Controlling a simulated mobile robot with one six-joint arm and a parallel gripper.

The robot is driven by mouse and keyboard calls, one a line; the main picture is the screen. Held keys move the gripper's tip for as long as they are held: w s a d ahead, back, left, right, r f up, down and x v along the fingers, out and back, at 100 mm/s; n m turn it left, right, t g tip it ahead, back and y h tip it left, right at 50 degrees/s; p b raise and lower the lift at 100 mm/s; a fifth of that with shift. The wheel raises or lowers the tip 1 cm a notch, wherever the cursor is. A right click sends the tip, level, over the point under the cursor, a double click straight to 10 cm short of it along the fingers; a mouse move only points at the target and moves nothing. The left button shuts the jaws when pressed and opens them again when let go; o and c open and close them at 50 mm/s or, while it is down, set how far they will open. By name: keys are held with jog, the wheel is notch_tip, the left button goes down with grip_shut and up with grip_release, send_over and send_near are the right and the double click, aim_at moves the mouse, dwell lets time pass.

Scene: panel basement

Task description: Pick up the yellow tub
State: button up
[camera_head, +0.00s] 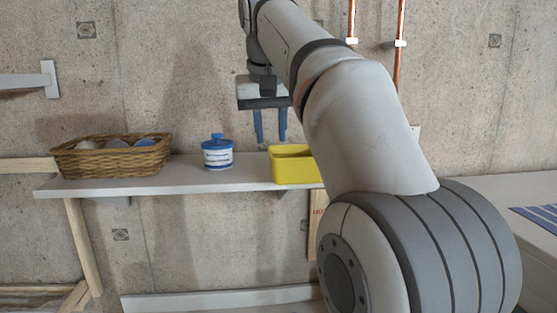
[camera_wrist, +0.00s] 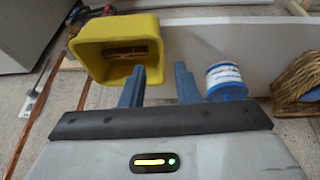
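The yellow tub (camera_head: 293,170) sits on the white shelf (camera_head: 200,178) at its right part, partly hidden behind my arm in the head view. In the wrist view the yellow tub (camera_wrist: 88,58) is at the upper left, and I see into its open top. My gripper (camera_head: 271,140) hangs above the shelf with its two blue fingers pointing down, apart and empty. In the wrist view my gripper (camera_wrist: 160,75) has its left finger near the tub's rim and its right finger near the blue-and-white jar. I cannot tell whether a finger touches the tub.
A blue-and-white lidded jar (camera_head: 217,153) stands on the shelf left of the tub. A wicker basket (camera_head: 112,157) with several round things is at the shelf's left end. Copper pipes (camera_head: 399,50) run down the concrete wall. A grey surface (camera_head: 490,205) lies at the right.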

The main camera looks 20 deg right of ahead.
aim_at(290, 165)
jog(key=x, duration=0.2)
jog(key=shift+w+d+f, duration=0.15)
jog(key=shift+w+f, duration=0.1)
jog(key=shift+w, duration=0.1)
jog(key=x, duration=0.4)
jog(key=shift+w+r, duration=0.1)
jog(key=shift+w, duration=0.15)
jog(key=shift+w+f, duration=0.15)
jog(key=shift+f, duration=0.45)
jog(key=shift+c, duration=0.3)
grip_shut()
